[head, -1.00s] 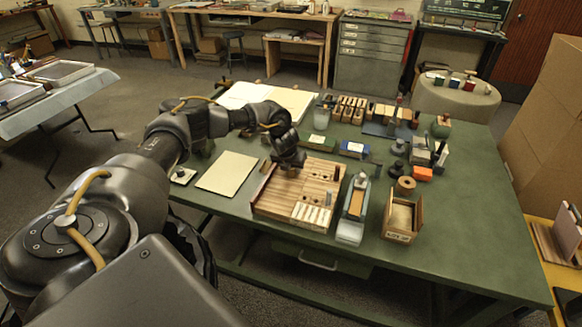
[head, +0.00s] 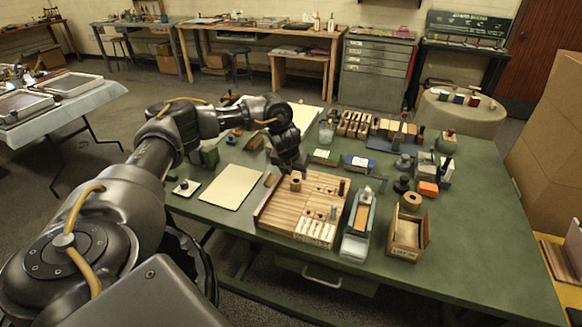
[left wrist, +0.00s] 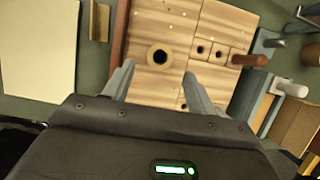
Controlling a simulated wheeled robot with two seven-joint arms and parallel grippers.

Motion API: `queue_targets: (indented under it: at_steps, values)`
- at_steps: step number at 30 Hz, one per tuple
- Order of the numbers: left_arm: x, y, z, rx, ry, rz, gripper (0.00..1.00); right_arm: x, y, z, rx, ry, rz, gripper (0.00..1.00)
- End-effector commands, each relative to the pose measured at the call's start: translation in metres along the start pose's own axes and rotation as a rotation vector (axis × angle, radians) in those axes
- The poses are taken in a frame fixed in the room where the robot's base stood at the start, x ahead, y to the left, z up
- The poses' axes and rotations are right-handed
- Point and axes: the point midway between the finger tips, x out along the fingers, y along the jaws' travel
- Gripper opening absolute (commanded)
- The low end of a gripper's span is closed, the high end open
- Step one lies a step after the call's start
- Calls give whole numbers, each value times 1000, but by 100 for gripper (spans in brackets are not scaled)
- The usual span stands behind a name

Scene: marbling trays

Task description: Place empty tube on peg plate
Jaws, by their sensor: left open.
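A short brown cardboard tube (head: 296,182) stands upright on the striped wooden board (head: 275,213). In the left wrist view the tube (left wrist: 160,56) is seen from above with a dark open hole. My left gripper (head: 290,168) is above and behind the tube in the head view. Its jaws (left wrist: 158,80) are open and empty, and the tube shows just beyond and between the fingertips, apart from them. A small pale plate with a dark upright peg (head: 185,188) lies at the table's left; I cannot tell if it is the peg plate. My right gripper is not in view.
A cream sheet (head: 230,188) lies left of the board. A blue-sided tray (head: 357,228) and an open wooden box (head: 405,240) stand to its right. A brown ring (head: 411,201) lies behind the box. The green table (head: 480,225) is clear at right.

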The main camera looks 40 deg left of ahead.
Motion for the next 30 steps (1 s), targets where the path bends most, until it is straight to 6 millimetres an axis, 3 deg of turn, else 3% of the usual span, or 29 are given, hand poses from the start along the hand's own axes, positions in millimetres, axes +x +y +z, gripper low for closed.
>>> queue_targets:
  at_steps: [4, 10, 30]
  values:
    - [-27, 0, 0, 1, -3, -1, 57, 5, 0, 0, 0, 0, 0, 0]
    - [-46, 0, 0, -2, -1, -1, 57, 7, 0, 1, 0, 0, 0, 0]
    - [-49, 0, 0, -1, 1, 0, 57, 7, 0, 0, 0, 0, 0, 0]
